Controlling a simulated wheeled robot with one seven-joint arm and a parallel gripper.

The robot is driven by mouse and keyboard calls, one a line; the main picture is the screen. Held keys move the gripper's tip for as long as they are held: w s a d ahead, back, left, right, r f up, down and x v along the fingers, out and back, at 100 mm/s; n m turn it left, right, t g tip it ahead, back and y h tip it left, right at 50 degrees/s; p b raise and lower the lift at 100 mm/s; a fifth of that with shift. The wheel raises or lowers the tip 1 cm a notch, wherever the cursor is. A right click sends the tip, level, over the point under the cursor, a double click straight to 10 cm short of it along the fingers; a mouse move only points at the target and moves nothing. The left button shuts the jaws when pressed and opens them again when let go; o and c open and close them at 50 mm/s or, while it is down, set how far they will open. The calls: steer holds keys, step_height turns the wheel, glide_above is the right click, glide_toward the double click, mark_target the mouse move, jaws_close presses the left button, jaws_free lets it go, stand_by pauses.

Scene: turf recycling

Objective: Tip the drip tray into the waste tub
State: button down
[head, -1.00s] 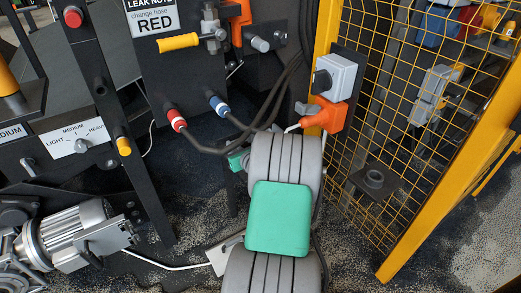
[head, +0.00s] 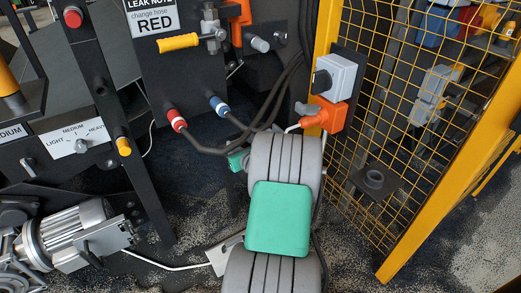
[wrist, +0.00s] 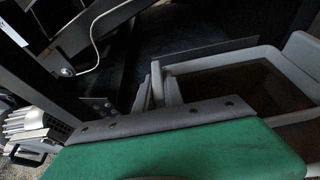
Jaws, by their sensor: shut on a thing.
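In the wrist view, a grey walled tray (wrist: 215,63), which I take to be the drip tray, lies at the right with dark brown contents inside. The small grey fingers of my gripper (wrist: 154,88) are at its left end, shut on it. The green part with a grey bolted strip across the lower wrist view hides the near side of the tray. I cannot make out the waste tub for sure in either view.
A motor (head: 75,237) stands at the lower left, with a pale cable running right. A dark slanted post (head: 130,165) and a panel with red and blue hose ends (head: 176,120) stand behind. A yellow mesh guard (head: 385,150) closes the right side.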

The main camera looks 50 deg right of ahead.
stand_by(0.3)
step_height(320, 180, up, 5)
steer(key=p, duration=0.5)
steer(key=shift+r, duration=0.1)
steer(key=c, duration=2)
jaws_free()
jaws_close()
